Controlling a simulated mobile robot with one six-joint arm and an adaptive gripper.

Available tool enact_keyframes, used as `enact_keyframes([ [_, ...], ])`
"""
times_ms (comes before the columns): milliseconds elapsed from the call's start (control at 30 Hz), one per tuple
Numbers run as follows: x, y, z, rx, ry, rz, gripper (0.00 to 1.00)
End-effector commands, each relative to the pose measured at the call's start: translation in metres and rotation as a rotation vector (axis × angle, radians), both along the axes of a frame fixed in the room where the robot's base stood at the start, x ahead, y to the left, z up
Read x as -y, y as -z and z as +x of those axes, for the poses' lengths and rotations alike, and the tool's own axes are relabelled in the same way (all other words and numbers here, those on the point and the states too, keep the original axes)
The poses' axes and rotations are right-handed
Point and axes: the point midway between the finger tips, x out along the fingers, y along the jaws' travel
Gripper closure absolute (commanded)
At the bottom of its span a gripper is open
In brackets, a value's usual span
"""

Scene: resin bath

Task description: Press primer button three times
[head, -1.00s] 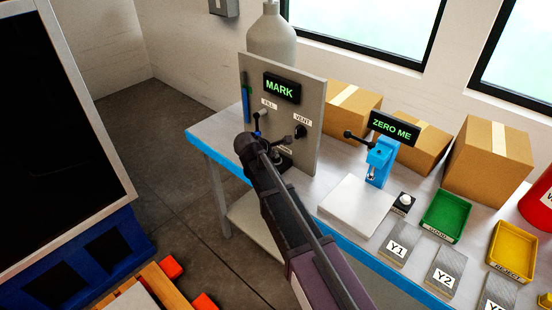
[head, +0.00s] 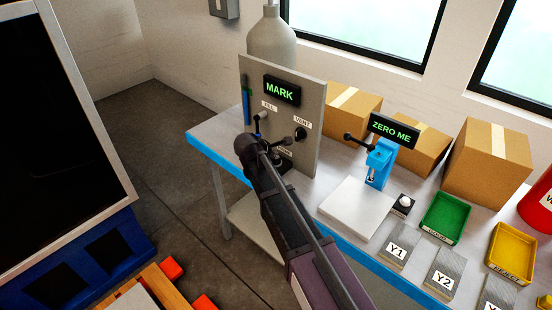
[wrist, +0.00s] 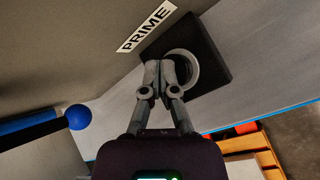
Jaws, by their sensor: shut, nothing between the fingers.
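The primer button shows in the wrist view as a round pale-rimmed part (wrist: 190,73) on a black square base (wrist: 213,60), below a PRIME label (wrist: 146,26). My gripper (wrist: 158,66) is shut and empty. Its fingertips overlap the left side of the button in this view; I cannot tell whether they touch it or how far it is pressed. In the head view my dark arm crosses in front of the panel (head: 315,95), and the button and fingertips are mostly hidden behind it.
A blue ball-ended lever (wrist: 78,117) lies left of my fingers in the wrist view. The panel carries a MARK display (head: 282,90), a FILL knob (head: 262,116) and a VENT knob (head: 300,133). A white plate (head: 356,208) and blue press (head: 380,163) stand to the right.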

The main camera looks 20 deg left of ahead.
Motion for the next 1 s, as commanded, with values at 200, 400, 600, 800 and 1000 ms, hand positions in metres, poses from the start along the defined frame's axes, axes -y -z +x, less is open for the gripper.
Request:
enact_keyframes([
  [200,0.000,-0.010,0.000,0.000,0.000,0.000,1.00],
  [400,0.000,-0.011,0.000,0.000,0.000,0.000,1.00],
  [600,0.000,-0.011,0.000,0.001,0.001,-0.001,1.00],
  [800,0.000,-0.017,0.000,0.001,0.001,-0.001,1.00],
  [1000,0.000,-0.032,0.000,0.001,0.001,-0.001,1.00],
])
